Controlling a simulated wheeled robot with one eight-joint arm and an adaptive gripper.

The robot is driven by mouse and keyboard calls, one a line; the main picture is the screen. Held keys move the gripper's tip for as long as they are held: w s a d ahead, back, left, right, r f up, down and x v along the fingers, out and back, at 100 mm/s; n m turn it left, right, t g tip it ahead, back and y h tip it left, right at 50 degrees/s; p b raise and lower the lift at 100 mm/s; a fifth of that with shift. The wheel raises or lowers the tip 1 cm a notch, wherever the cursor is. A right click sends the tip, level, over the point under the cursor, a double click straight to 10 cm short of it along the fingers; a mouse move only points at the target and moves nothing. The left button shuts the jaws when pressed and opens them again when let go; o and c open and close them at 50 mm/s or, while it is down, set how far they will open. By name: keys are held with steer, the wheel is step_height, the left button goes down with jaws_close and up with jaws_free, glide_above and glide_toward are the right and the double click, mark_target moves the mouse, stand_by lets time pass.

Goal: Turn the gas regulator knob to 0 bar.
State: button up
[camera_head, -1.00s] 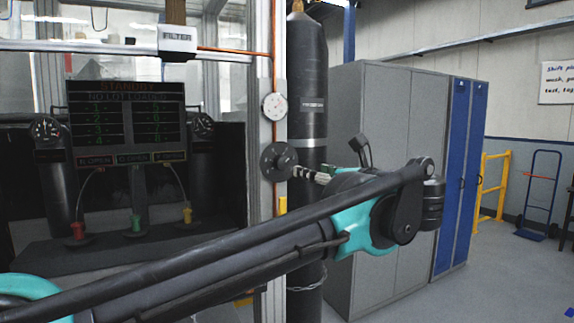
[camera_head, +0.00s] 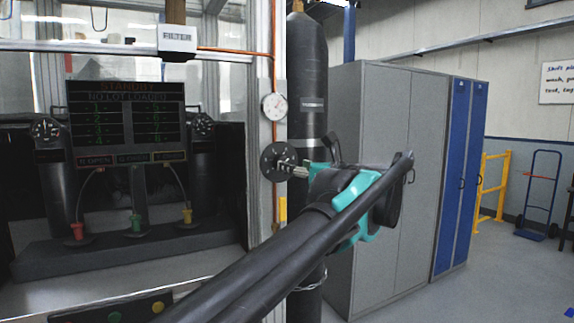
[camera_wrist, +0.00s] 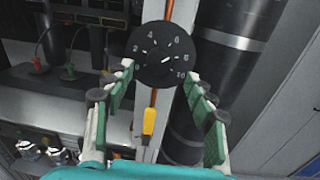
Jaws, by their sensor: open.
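The gas regulator knob (camera_head: 270,160) is a black disc on the grey post, below a white round gauge (camera_head: 274,106). In the wrist view the knob (camera_wrist: 150,68) faces me, with white numbers around its face and a short white mark right of its centre, roughly toward the 6 to 8 side. My gripper (camera_head: 287,168) is at the knob's right edge in the head view. In the wrist view my gripper (camera_wrist: 158,82) is open, with green-padded fingers on the left and right of the knob's lower part. I cannot tell whether they touch it.
A dark gas cylinder (camera_head: 308,85) stands just right of the post. Grey lockers (camera_head: 390,180) stand behind my arm. An orange pipe (camera_head: 240,51) runs to the post. A yellow-handled item (camera_wrist: 148,122) sits below the knob.

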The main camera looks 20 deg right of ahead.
steer(key=shift+w+a, duration=0.15)
steer(key=shift+w, duration=1.1)
steer(key=shift+w+a, duration=0.15)
steer(key=shift+w, duration=1.1)
steer(key=c, duration=1.2)
